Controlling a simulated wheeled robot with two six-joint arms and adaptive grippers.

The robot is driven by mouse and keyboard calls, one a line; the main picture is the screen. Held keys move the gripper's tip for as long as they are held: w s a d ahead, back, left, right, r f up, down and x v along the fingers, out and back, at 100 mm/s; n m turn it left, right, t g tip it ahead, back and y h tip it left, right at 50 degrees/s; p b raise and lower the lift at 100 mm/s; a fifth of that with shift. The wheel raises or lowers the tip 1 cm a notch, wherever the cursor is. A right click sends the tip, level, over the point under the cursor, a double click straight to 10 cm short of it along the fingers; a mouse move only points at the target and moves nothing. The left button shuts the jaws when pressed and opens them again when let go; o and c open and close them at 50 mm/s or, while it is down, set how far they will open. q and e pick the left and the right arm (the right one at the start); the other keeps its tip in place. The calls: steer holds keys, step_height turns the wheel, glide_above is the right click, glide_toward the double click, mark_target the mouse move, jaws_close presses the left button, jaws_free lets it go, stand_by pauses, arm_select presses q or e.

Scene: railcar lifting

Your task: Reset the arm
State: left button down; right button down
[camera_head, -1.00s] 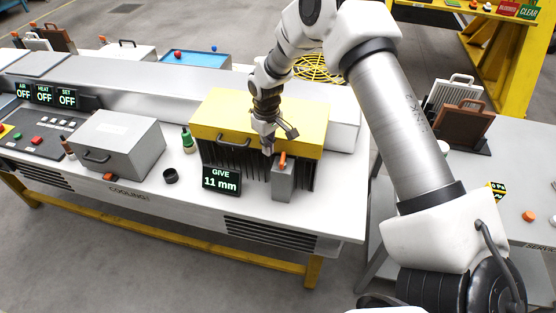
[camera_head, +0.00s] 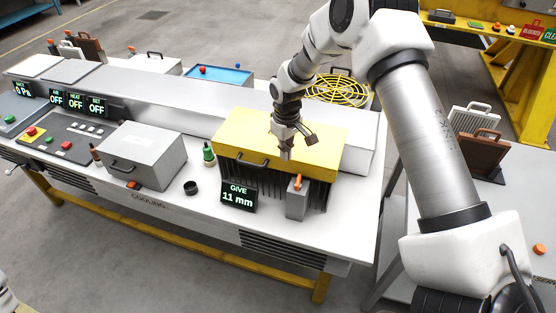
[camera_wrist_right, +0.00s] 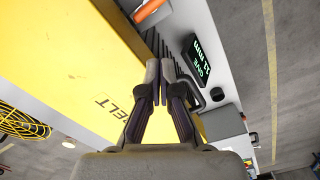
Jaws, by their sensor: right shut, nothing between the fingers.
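The display beside the block (camera_head: 238,197) reads "GIVE 11 mm". My left gripper is not in view.
A yellow round grille (camera_head: 338,90) lies behind the box. Brown and white handled plates (camera_head: 482,155) stand at the right.

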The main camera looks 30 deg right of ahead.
steer(key=s+a+f+m+b, duration=0.1)
steer(key=s+a+f+b, duration=0.3)
steer(key=s+f, duration=0.5)
steer(key=s+a+f+b, duration=0.3)
steer(key=s+f, duration=0.2)
steer(key=f, duration=0.8)
steer(key=s+a+f+b, duration=0.1)
steer(key=s+f+b, duration=0.2)
steer(key=s, duration=0.6)
steer(key=s+a+f+m+b, duration=0.1)
steer(key=s+f, duration=0.4)
steer(key=s, duration=0.5)
steer(key=shift+a+f+m+b, duration=0.35)
steer(key=shift+a+b, duration=0.25)
steer(key=shift+b, duration=0.5)
steer(key=shift+w, duration=0.1)
